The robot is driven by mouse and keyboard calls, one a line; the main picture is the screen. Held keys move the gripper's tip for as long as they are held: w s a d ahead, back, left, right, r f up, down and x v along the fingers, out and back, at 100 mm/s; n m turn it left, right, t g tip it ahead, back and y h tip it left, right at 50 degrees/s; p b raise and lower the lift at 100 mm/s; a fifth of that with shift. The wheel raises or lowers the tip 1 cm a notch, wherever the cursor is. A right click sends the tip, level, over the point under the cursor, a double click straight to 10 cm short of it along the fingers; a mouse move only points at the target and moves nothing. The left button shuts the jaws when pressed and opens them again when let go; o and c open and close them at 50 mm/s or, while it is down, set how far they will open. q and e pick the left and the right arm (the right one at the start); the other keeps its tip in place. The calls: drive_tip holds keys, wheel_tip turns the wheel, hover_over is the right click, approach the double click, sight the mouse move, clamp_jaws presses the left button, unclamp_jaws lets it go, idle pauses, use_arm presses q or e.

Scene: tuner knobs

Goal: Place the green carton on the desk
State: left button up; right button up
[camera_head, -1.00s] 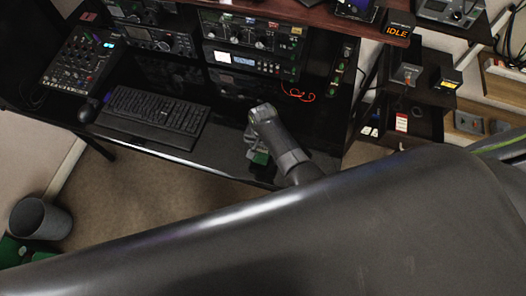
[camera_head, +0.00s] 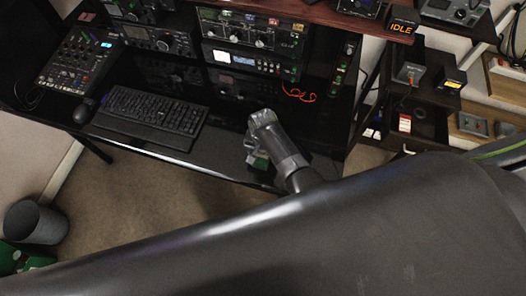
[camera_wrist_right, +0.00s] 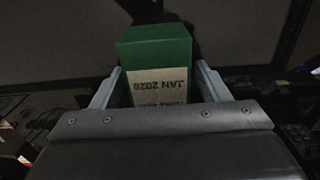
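The green carton (camera_wrist_right: 155,50) sits between the two fingers of my right gripper (camera_wrist_right: 158,72) in the right wrist view. A pale label reading "JAN 2028" faces the camera. The fingers lie close along both sides of the carton, and the gripper appears shut on it. I cannot tell whether the carton touches the desk. My left gripper is not in view.
A keyboard (camera_head: 150,118) and a mouse (camera_head: 86,109) lie on the desk left of the gripper. Radio units stand behind, with a red cable (camera_head: 298,94) in front of them. A bin (camera_head: 36,222) stands on the floor at left. The desktop between keyboard and gripper is clear.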

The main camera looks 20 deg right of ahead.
drive_tip(key=shift+r, duration=0.1)
wheel_tip(320, 180, up, 6)
drive_tip(key=p, duration=0.6)
drive_tip(key=shift+r, duration=3.1)
